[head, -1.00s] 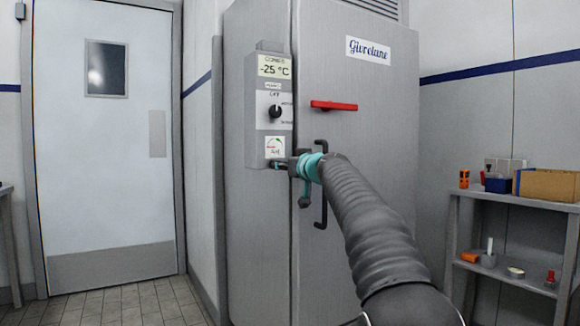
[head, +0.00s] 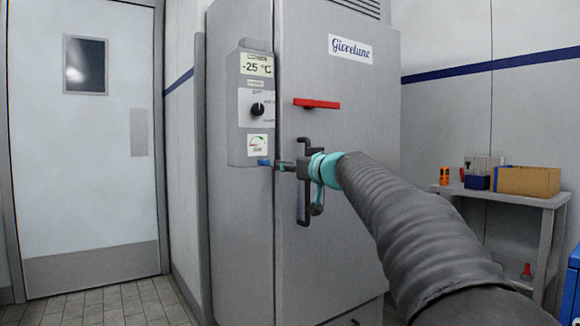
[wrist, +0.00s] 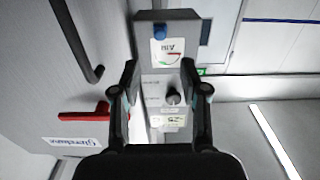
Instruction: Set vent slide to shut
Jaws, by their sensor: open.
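A small blue slide knob (head: 263,162) sits at the bottom edge of the grey control panel (head: 237,150) on the cabinet's left side, below a white label with a green arc (head: 258,144). I take it for the vent slide; its setting is too small to read. My gripper (head: 280,165) is just right of the knob in the head view, pointing at it. In the wrist view my gripper (wrist: 159,70) has its two fingers spread apart and empty. The blue knob (wrist: 160,32) lies beyond the fingertips, roughly centred between them, not touching either.
A black dial (head: 257,109) and a -25 °C display are above on the panel. The cabinet door has a red handle (head: 317,103) and a black vertical bar handle (head: 304,205) close behind my gripper. A grey shelf (head: 540,203) with boxes stands at the right.

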